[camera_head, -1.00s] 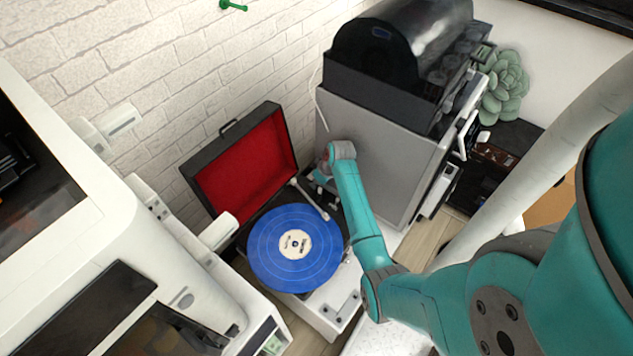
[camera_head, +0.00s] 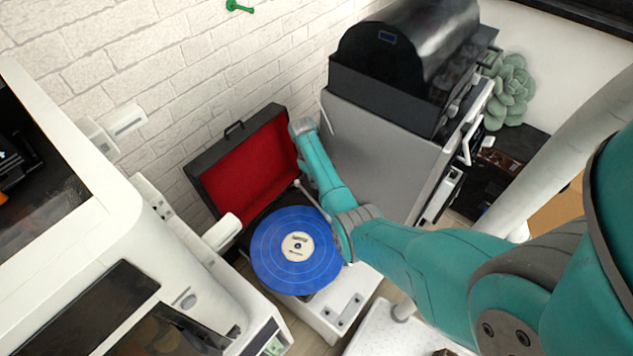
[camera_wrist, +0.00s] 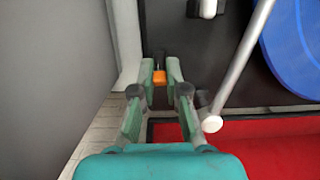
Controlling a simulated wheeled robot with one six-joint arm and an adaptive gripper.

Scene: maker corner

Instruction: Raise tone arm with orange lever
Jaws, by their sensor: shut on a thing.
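The record player with a blue record (camera_head: 296,249) stands open, its red-lined lid (camera_head: 243,165) raised against the wall. In the wrist view the blue record (camera_wrist: 292,50) is at the upper right. The silver tone arm (camera_wrist: 240,60) runs diagonally beside my gripper and ends in a white knob (camera_wrist: 211,124). The small orange lever (camera_wrist: 159,77) is between the fingertips of my gripper (camera_wrist: 160,76), which is shut on it. In the head view my arm hides the gripper, the lever and most of the tone arm.
A grey cabinet (camera_head: 376,158) with a black machine (camera_head: 410,70) on top stands close to the right of the player; its grey side (camera_wrist: 50,70) fills the left of the wrist view. A white machine (camera_head: 150,250) is to the left.

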